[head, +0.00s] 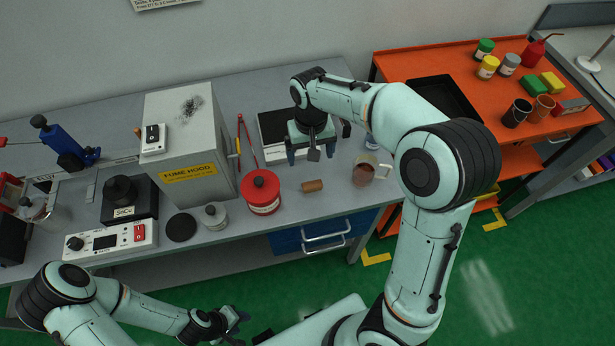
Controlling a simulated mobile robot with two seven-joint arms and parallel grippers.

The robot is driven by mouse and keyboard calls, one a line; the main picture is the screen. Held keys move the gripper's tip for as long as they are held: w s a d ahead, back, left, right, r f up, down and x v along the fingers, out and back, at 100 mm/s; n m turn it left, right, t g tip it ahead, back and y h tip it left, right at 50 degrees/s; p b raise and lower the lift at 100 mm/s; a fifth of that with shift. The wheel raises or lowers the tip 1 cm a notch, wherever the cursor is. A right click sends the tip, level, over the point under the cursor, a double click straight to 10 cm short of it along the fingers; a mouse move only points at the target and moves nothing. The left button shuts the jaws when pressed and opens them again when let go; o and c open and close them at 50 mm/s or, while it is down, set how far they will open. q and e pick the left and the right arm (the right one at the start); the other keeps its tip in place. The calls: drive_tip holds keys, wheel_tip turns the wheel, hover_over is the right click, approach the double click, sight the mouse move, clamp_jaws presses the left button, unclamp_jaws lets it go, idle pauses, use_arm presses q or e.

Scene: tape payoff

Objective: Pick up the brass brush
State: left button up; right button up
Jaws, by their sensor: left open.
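I cannot make out a brass brush for certain. A small copper-brown cylinder (313,186) lies on its side on the grey bench, right of a red lidded canister. A thin red tool with a yellow part (246,142) stands beside the fume hood box; its kind is unclear. My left gripper (238,319) is at the lower left, open, in front of the bench and away from its objects. My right gripper (311,153) points down over the dark-topped device on the bench, its fingers apart, with nothing clearly held.
The fume hood box (190,145), red canister (262,192), black disc (181,227), small grey pot (214,215) and glass mug (367,170) stand on the grey bench (320,208). An orange cart (400,67) stands at the right with a black tray (442,97), cups and blocks.

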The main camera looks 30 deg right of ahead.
hover_over(312, 184)
drive_tip(key=f, duration=0.6)
drive_tip(key=shift+w+f, duration=0.4)
drive_tip(key=shift+s+f+b, duration=0.15)
drive_tip(key=shift+s+f, duration=0.1)
drive_tip(key=shift+f, duration=1.1)
drive_tip(key=shift+s+f+b, duration=0.15)
drive_tip(key=shift+s+f, duration=0.05)
drive_tip(key=shift+f, duration=1.1)
drive_tip(key=c, duration=1.1)
